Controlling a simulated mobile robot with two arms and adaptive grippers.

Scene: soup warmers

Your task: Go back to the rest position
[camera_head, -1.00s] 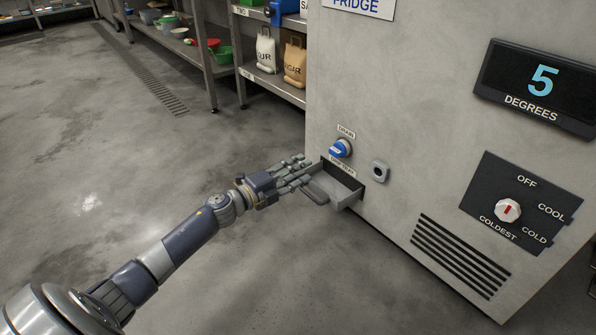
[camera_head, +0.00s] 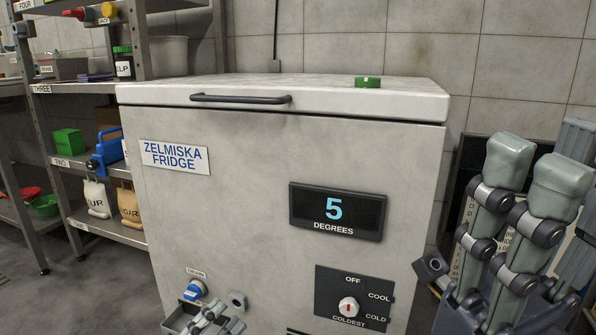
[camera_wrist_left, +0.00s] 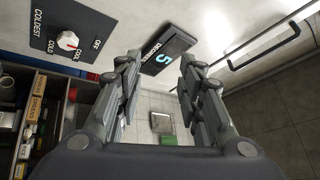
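My left gripper (camera_head: 218,317) is at the bottom edge of the head view, low in front of the fridge, beside the drain tray (camera_head: 173,322). The frame cuts off most of it, and I cannot tell whether it touches the tray. In the left wrist view my left gripper (camera_wrist_left: 157,85) has its fingers spread, with nothing between them. My right gripper (camera_head: 535,180) stands large at the right of the head view, fingertips up. Whether its fingers are open or shut is unclear.
The fridge (camera_head: 240,215) fills the middle, with a blue drain knob (camera_head: 195,290), a dial (camera_head: 348,307) and a display reading 5 (camera_head: 335,210). A green object (camera_head: 368,82) lies on its lid. Shelves (camera_head: 110,235) with sacks stand left. Floor shows at lower left.

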